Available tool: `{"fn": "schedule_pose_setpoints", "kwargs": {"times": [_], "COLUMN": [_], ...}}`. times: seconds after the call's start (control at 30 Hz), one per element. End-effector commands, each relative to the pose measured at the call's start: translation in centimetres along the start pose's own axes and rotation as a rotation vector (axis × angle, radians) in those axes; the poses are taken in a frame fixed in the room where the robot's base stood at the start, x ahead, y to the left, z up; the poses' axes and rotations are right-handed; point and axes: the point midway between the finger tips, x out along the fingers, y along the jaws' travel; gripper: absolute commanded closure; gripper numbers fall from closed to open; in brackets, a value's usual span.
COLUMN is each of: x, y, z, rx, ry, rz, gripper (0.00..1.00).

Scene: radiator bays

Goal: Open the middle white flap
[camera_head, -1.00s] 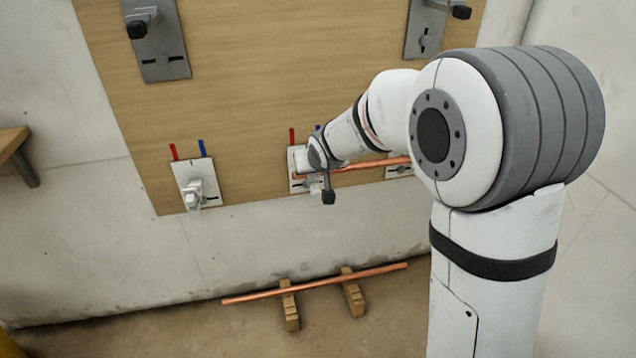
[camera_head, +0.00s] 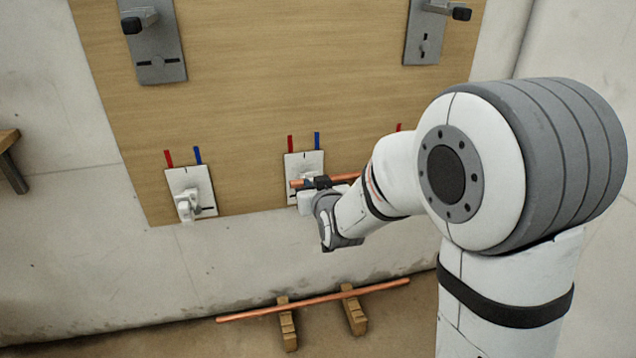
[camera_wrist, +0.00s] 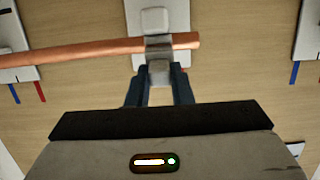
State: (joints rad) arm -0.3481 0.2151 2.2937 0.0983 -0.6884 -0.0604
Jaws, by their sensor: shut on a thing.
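The middle white bracket plate (camera_head: 294,162) is on the wooden board, with a copper pipe (camera_head: 297,184) across it. My gripper (camera_head: 322,183) is at this bracket, with my wrist below and in front of it.
A left white bracket (camera_head: 190,192) and grey upper brackets (camera_head: 153,45) stick out from the board (camera_head: 290,85). A second copper pipe (camera_head: 312,300) lies on wooden blocks (camera_head: 288,328) on the floor. A wooden ledge (camera_head: 10,142) is at the far left.

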Motion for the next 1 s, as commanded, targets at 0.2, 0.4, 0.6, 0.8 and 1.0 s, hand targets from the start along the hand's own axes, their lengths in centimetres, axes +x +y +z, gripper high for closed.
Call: {"fn": "schedule_pose_setpoints", "kwargs": {"times": [0.2, 0.4, 0.6, 0.8, 1.0], "x": [-0.06, -0.13, -0.21, -0.23, -0.24], "y": [0.20, 0.23, 0.23, 0.22, 0.21], "z": [1.12, 1.41, 1.50, 1.53, 1.57], "rx": [0.002, 0.002, 0.003, 0.002, 0.002], "ry": [0.111, 0.177, 0.205, 0.207, 0.205], "rz": [0.005, 0.005, 0.005, 0.005, 0.005], "gripper": [1.00, 1.00, 1.00, 1.00, 0.79]}}
